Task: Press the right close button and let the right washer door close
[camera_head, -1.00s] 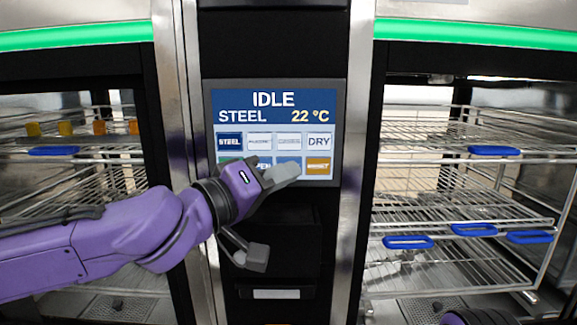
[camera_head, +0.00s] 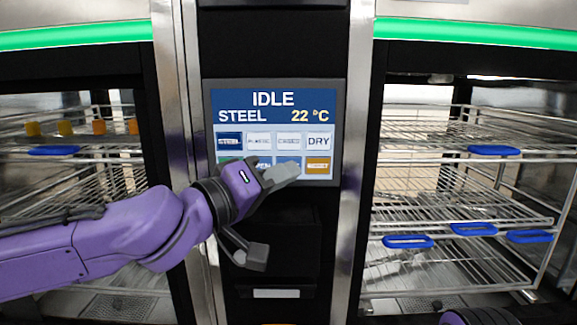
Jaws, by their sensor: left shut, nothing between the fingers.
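The control screen (camera_head: 275,103) stands between the two washers and reads IDLE, STEEL, 22 °C. Its lower row has a green button at left, a blue button ending in "EN", another blue button (camera_head: 288,160) and an orange one (camera_head: 318,163). My left gripper (camera_head: 284,173) is shut and empty, its fingertips over the lower edge of the second blue button. They cover most of that button's label; I cannot tell whether they touch it. The right washer (camera_head: 470,180) shows wire racks with blue handles; I see no door across its front. My right gripper is out of view.
The left washer (camera_head: 70,150) has wire racks with several small orange items (camera_head: 65,128). Steel posts (camera_head: 352,150) flank the screen panel. Green light strips (camera_head: 478,34) run above both washers. Part of my right arm shows at the bottom right edge.

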